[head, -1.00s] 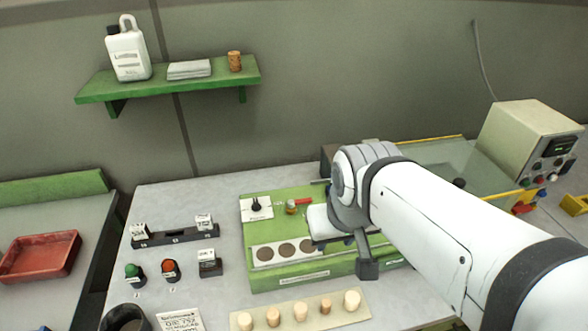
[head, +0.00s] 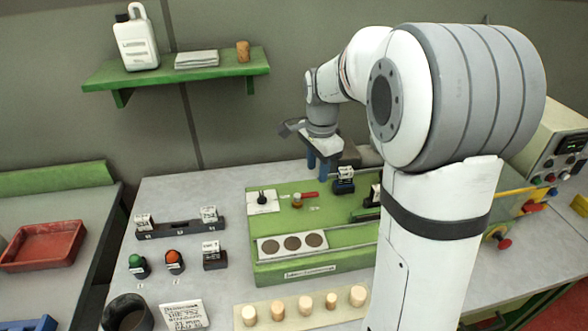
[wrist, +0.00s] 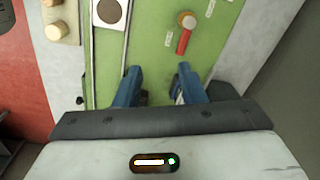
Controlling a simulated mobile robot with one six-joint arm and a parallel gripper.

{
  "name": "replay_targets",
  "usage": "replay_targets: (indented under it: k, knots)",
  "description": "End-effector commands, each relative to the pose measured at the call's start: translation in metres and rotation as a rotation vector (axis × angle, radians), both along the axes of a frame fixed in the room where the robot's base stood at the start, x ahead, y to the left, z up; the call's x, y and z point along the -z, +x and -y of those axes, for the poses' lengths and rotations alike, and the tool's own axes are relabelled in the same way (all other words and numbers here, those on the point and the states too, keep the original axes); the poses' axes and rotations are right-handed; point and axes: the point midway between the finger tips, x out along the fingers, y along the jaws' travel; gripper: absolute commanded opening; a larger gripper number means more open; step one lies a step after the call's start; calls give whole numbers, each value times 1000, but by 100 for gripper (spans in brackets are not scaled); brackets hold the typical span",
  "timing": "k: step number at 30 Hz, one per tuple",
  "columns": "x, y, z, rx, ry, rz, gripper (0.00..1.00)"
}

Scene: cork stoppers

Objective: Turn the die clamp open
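A small lever with a red handle and a round brass-orange pivot (head: 298,201) sits on top of the green machine (head: 275,225); I take it for the die clamp, though its label is too small to read. Its handle points right in the head view. In the wrist view the red lever (wrist: 183,42) lies ahead of my fingers, its handle pointing toward them. My gripper (head: 319,165) hangs behind the lever and to its right, blue fingers pointing down. In the wrist view my gripper (wrist: 158,82) is open with nothing between its fingers, apart from the lever.
A black block with a white label (head: 343,181) stands close to my fingers. A black knob on a white plate (head: 262,198) is left of the lever. A plate with three dark discs (head: 292,244) and a row of corks (head: 305,308) lie in front. My arm hides the machine's right part.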

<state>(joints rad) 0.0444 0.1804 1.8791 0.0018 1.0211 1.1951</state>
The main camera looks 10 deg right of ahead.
Motion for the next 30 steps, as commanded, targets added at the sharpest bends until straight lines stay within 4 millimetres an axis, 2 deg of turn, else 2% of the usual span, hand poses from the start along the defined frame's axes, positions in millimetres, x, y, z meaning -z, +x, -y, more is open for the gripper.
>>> replay_targets:
  k: [1,3,9,14,24,30]
  knots:
    - [12,14,0,65,3,-17,36]
    - [23,28,0,154,7,-33,36]
    - [42,51,1,303,10,-58,36]
    - [55,54,1,330,10,-63,36]
    - [106,53,2,329,10,-64,36]
    - [121,54,2,329,11,-60,36]
